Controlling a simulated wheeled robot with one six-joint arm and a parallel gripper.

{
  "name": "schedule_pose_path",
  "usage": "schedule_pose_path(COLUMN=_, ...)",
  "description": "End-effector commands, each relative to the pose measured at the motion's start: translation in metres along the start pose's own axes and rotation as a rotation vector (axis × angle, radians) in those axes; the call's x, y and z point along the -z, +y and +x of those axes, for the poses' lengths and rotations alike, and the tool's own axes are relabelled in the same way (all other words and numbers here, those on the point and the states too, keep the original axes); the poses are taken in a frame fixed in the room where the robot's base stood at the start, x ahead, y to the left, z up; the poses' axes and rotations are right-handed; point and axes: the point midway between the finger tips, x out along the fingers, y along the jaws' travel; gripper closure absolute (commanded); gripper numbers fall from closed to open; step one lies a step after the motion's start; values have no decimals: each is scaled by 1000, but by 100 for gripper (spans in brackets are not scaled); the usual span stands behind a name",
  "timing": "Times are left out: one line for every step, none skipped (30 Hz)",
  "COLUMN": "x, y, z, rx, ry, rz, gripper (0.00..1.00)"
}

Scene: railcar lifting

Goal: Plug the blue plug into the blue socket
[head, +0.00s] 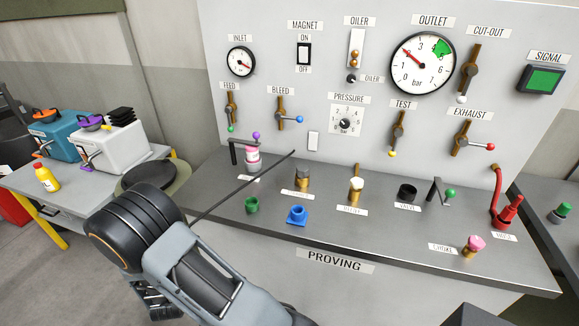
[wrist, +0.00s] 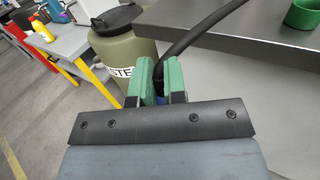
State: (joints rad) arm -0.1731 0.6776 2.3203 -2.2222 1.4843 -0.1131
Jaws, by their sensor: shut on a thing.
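In the wrist view my gripper (wrist: 161,82) is shut on the blue plug (wrist: 161,100), of which only a small blue part shows between the green fingers. A thick dark cable (wrist: 203,32) runs up from the plug. In the head view my arm hides the gripper and the plug; the cable (head: 243,187) runs from the panel down behind my arm. The blue socket (head: 297,215) sits on the front of the grey bench, right of my arm. The gripper is left of the bench edge, apart from this socket.
A green socket (head: 252,204) stands left of the blue one and also shows in the wrist view (wrist: 303,14). Brass fittings (head: 303,178), valves and a red hose fitting (head: 508,211) stand on the bench. An olive waste bin (wrist: 125,55) is beyond the fingers. A side table (wrist: 70,42) stands left.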

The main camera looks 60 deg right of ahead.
Motion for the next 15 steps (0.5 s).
schedule_pose_path(x=-12, y=-21, z=18, rx=93, ry=-6, rz=9, gripper=100)
schedule_pose_path(x=-19, y=-34, z=28, rx=152, ry=-7, rz=10, gripper=100)
schedule_pose_path(x=-29, y=-52, z=40, rx=233, ry=-7, rz=11, gripper=100)
schedule_pose_path(x=-36, y=-67, z=49, rx=295, ry=-7, rz=11, gripper=100)
schedule_pose_path(x=-44, y=-82, z=56, rx=358, ry=-7, rz=11, gripper=100)
schedule_pose_path(x=-53, y=-103, z=65, rx=440, ry=-6, rz=10, gripper=100)
schedule_pose_path(x=-61, y=-118, z=71, rx=502, ry=-6, rz=10, gripper=100)
schedule_pose_path(x=-68, y=-134, z=76, rx=563, ry=-6, rz=9, gripper=100)
schedule_pose_path(x=-77, y=-156, z=81, rx=644, ry=-6, rz=10, gripper=100)
schedule_pose_path(x=-84, y=-172, z=84, rx=703, ry=-6, rz=9, gripper=100)
schedule_pose_path(x=-90, y=-188, z=86, rx=762, ry=-6, rz=9, gripper=100)
schedule_pose_path(x=-99, y=-209, z=88, rx=838, ry=-6, rz=7, gripper=100)
schedule_pose_path(x=-105, y=-225, z=88, rx=893, ry=-6, rz=7, gripper=100)
schedule_pose_path(x=-111, y=-240, z=88, rx=945, ry=-6, rz=7, gripper=100)
schedule_pose_path(x=-118, y=-259, z=86, rx=1012, ry=-5, rz=6, gripper=100)
